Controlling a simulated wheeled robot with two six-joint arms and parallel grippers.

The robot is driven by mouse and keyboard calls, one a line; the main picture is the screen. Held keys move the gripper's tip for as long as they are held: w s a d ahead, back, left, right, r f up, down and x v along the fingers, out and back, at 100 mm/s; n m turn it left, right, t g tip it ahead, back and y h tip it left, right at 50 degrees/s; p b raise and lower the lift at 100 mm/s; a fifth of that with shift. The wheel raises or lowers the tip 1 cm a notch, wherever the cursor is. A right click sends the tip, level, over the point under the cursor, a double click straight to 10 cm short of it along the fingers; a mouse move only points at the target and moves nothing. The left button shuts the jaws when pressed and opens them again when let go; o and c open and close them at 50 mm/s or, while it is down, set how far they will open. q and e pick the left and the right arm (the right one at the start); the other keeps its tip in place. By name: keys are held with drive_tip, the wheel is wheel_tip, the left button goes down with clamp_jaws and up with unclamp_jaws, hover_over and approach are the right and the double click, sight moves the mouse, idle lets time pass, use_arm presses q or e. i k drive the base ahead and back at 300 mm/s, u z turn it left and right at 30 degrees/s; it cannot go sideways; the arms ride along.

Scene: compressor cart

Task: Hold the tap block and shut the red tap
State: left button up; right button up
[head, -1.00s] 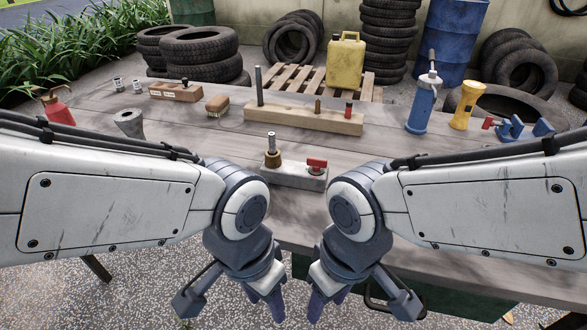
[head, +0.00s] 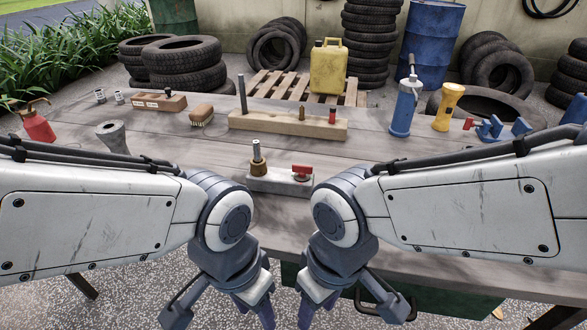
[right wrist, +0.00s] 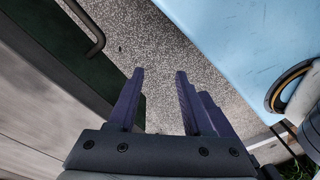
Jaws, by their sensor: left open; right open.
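The tap block (head: 279,182) is a low grey block near the table's front edge, in the middle of the head view. A brass fitting (head: 258,164) with a steel stem stands upright on its left end. The red tap (head: 302,170) sits on its right end. My left gripper (head: 262,313) is open and points down in front of the table, below and nearer than the block. My right gripper (head: 306,314) hangs beside it, also open. In the right wrist view its fingers (right wrist: 158,78) are apart with nothing between them. Neither gripper touches the block.
A wooden rack (head: 288,124) with pegs stands behind the block. A brush (head: 201,115), a grey cone (head: 113,137) and a red bottle (head: 38,124) are left. A blue pump (head: 404,106), a yellow torch (head: 448,107) and a blue clamp (head: 490,128) are right. Bare table surrounds the block.

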sight(302, 170)
drive_tip(key=z, duration=1.6)
drive_tip(key=k, duration=1.45)
drive_tip(key=u, duration=0.85)
drive_tip(key=i, duration=1)
drive_tip(key=z, duration=0.05)
